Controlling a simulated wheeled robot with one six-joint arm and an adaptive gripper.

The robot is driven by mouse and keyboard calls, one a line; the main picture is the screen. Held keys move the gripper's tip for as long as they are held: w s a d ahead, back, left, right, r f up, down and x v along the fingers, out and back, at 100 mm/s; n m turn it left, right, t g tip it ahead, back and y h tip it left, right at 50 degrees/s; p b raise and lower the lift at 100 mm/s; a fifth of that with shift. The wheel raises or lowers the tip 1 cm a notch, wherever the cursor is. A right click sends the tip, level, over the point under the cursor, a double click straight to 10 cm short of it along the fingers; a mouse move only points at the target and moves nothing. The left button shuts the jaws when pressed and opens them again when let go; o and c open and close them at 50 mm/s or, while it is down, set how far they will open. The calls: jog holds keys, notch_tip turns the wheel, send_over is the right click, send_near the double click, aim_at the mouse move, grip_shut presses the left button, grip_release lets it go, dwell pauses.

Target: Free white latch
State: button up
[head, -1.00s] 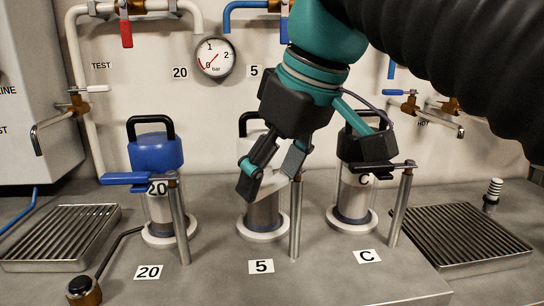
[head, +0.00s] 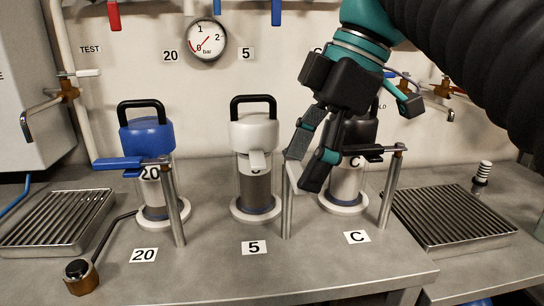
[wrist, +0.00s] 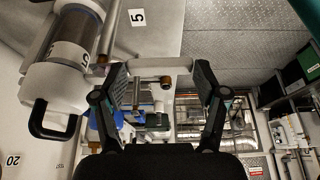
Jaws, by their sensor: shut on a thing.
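The white canister (head: 254,133) with a black handle stands upright behind the "5" label (head: 254,247); it also shows at the upper left of the wrist view (wrist: 70,62). A slim metal post (head: 286,210) stands just right of it. The white latch (wrist: 160,68) is a bar spanning between my fingertips in the wrist view. My gripper (head: 303,170) is shut on the latch, right of the post's top and clear of the canister's front. In the head view the fingers hide most of the latch.
The blue canister (head: 147,137) with its blue latch (head: 130,163) stands at left. The black canister (head: 352,185) with its black latch (head: 365,150) stands close behind and right of my gripper. Grated trays (head: 55,222) (head: 450,218) lie at both sides.

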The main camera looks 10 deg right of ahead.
jog(key=shift+d+f+n, duration=0.1)
jog(key=shift+d+n, duration=0.15)
jog(key=shift+n, duration=0.25)
jog(key=shift+g, duration=0.3)
jog(key=o, duration=1.7)
jog(key=shift+w+d, duration=0.1)
